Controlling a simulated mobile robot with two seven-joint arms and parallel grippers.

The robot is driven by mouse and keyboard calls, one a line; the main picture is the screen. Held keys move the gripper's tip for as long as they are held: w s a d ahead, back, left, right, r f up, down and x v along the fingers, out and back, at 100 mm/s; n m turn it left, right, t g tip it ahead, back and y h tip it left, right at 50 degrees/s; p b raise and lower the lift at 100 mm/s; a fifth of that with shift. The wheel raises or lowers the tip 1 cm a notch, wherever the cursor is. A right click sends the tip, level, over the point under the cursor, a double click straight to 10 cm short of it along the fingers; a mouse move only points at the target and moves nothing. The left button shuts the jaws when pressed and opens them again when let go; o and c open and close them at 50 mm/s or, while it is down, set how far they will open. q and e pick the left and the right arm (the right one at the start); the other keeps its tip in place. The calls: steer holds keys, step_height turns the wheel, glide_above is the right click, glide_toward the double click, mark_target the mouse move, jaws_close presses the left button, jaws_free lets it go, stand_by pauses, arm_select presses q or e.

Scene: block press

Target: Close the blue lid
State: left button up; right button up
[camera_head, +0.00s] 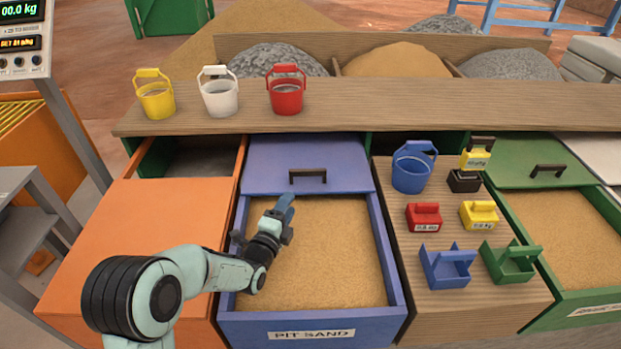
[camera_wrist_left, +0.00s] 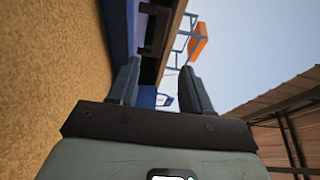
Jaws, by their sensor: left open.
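The blue lid (camera_head: 275,165) is open at the back of the blue bin labelled PIT SAND (camera_head: 262,328), leaving most of the sand (camera_head: 335,250) bare. A dark handle (camera_head: 308,175) sits near the lid's front edge. My left gripper (camera_head: 286,203) is over the sand, just in front of the lid and a little left of its handle, apart from the handle in this view. In the left wrist view my left gripper (camera_wrist_left: 160,82) has its two fingers spread with nothing between them. My right gripper is not in view.
An orange lid (camera_head: 150,230) lies left of the blue bin. A wooden stand (camera_head: 440,315) with a blue bucket (camera_head: 412,172), weights and scoops is on the right. Yellow, white and red buckets (camera_head: 286,95) stand on the shelf behind.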

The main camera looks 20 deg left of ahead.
mark_target(307, 175)
arm_select(q)
steer(key=w, duration=0.9)
steer(key=w+b, duration=0.1)
steer(key=w, duration=0.3)
steer(key=shift+w+a, duration=0.2)
steer(key=shift+a, duration=0.2)
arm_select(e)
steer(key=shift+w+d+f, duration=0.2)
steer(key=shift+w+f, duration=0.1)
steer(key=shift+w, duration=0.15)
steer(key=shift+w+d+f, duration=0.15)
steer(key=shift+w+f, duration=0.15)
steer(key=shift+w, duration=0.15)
arm_select(q)
steer(key=shift+f, duration=0.1)
jaws_close()
